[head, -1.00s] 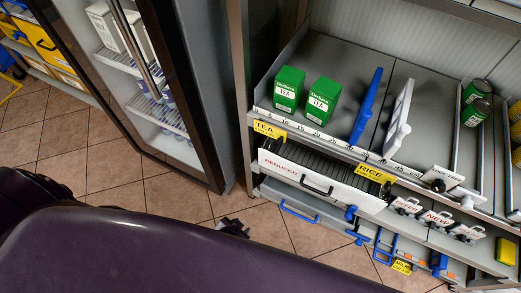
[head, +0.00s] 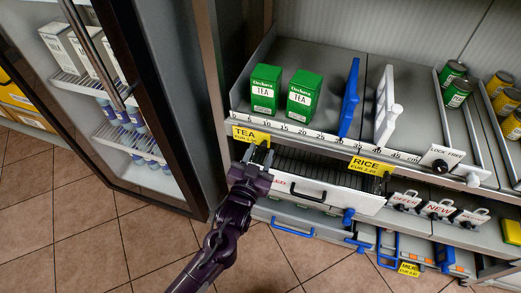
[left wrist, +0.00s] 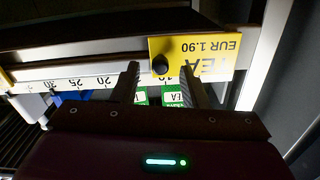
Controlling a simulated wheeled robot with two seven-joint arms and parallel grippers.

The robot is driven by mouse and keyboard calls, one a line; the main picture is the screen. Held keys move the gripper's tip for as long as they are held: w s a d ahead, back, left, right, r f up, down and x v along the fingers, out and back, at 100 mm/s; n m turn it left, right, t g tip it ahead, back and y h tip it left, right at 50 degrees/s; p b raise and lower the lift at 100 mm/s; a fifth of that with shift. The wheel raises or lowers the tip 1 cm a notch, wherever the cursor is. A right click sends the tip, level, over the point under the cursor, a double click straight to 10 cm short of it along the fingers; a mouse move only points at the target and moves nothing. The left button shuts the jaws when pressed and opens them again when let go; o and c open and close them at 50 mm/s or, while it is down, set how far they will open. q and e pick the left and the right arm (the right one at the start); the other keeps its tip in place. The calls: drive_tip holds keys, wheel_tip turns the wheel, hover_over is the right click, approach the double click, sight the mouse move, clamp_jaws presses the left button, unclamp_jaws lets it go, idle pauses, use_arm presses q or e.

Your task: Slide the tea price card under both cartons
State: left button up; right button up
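The yellow tea price card (head: 251,135) hangs on the shelf's front rail (head: 330,139) near the left end of its scale. Two green tea cartons (head: 265,89) (head: 299,96) stand upright on the shelf; the card sits below and left of the first. My left gripper (head: 260,154) is just below the card. In the left wrist view the card (left wrist: 205,50) appears upside down, and its black knob (left wrist: 160,65) lies between the two spread fingers (left wrist: 157,68). The gripper is open; I cannot tell whether it touches the knob. My right gripper is out of view.
A yellow rice card (head: 370,166) sits farther right on the rail. Blue (head: 350,98) and white (head: 386,106) dividers stand right of the cartons. A drawer (head: 330,192) with a black handle juts out below. A glass-door fridge (head: 150,100) stands at left.

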use_arm(q)
drive_tip(key=shift+x, duration=0.9)
clamp_jaws()
